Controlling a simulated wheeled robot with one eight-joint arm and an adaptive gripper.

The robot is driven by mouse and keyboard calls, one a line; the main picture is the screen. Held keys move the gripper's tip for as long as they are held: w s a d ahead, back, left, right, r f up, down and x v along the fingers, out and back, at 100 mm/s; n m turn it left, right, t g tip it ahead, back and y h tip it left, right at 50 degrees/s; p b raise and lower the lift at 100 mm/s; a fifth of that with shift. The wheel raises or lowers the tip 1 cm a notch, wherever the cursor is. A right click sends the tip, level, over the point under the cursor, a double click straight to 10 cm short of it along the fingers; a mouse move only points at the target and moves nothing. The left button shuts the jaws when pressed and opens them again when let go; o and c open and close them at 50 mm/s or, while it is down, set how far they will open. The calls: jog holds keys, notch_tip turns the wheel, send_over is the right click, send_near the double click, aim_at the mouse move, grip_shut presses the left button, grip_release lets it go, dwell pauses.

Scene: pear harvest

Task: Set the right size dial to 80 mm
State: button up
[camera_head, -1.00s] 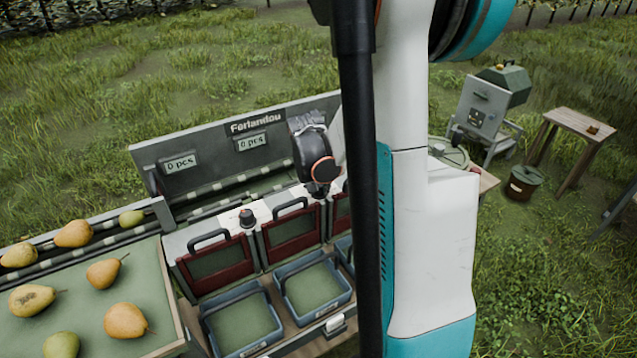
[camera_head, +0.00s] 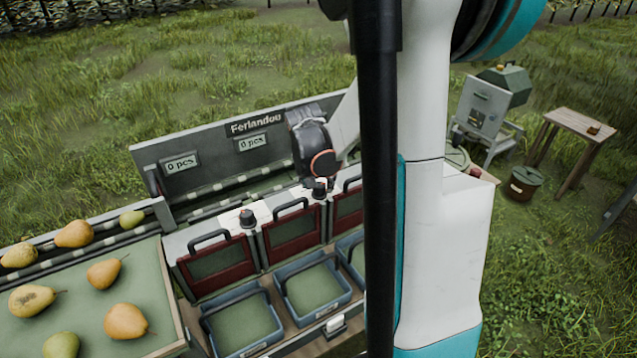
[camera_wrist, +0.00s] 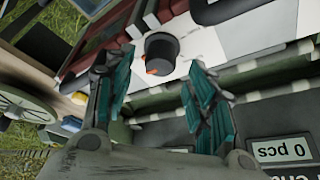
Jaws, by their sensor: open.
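The sorting machine's right size dial (camera_head: 319,192) is a dark round knob on the white top panel, just below my gripper (camera_head: 320,182) in the head view. In the wrist view the dial (camera_wrist: 161,52) shows a dark cap and an orange mark on its side. My gripper (camera_wrist: 160,68) is open, with its teal-padded fingers on either side of the dial in the picture. I see no finger clearly touching it. The scale around the dial is not readable. The left size dial (camera_head: 247,218) stands farther left on the same panel.
Dark red gates (camera_head: 292,236) with handles stand in front of the dials, above blue-grey bins (camera_head: 240,322). The back board carries two "0 pcs" displays (camera_head: 252,143). Several pears (camera_head: 126,321) lie on the tray at left. My arm hides the machine's right end.

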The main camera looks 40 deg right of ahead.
jog(key=v, duration=0.9)
jog(key=shift+r, duration=0.35)
jog(key=shift+s+a, duration=0.1)
jog(key=shift+a, duration=0.05)
